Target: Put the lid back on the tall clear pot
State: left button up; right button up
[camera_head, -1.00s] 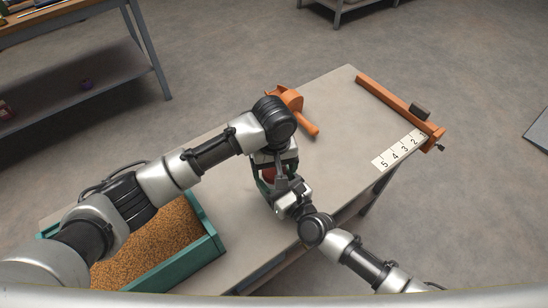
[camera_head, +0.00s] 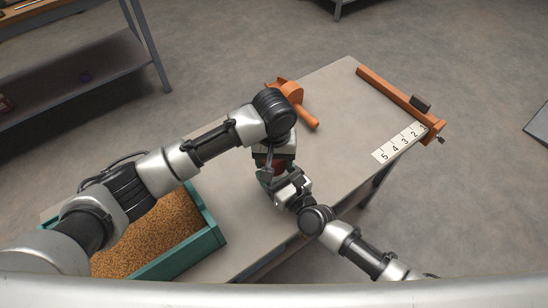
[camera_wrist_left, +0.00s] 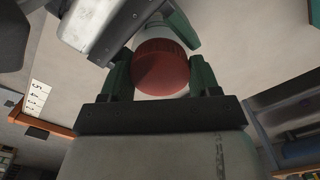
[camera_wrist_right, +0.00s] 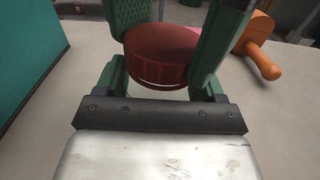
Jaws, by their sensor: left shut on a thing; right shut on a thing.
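The red lid (camera_wrist_left: 160,68) is between the green fingers of my left gripper (camera_wrist_left: 162,75), which is shut on it. The lid also shows in the right wrist view (camera_wrist_right: 160,55), its round side upright. The clear pot (camera_wrist_left: 152,28) shows as a pale shape beyond the lid in the left wrist view. My right gripper (camera_wrist_right: 160,82) is shut at the pot, just below the lid. The two grippers meet over the table in the head view, where the left gripper (camera_head: 274,160) covers most of the pot. Whether lid and rim touch is hard to tell.
A teal bin of grain (camera_head: 212,238) stands at the table's near left. An orange scoop (camera_head: 290,95) lies behind the grippers. An orange rail (camera_head: 395,98) and a numbered strip (camera_head: 400,142) are at the right end. The table's middle right is clear.

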pick_arm(q)
jog(key=o, duration=0.9)
jog(key=shift+o, duration=0.6)
jog(key=shift+r, duration=2.3)
jog(key=shift+c, duration=0.4)
jog(key=shift+r+n, duration=1.7)
jog(key=shift+f, duration=0.1)
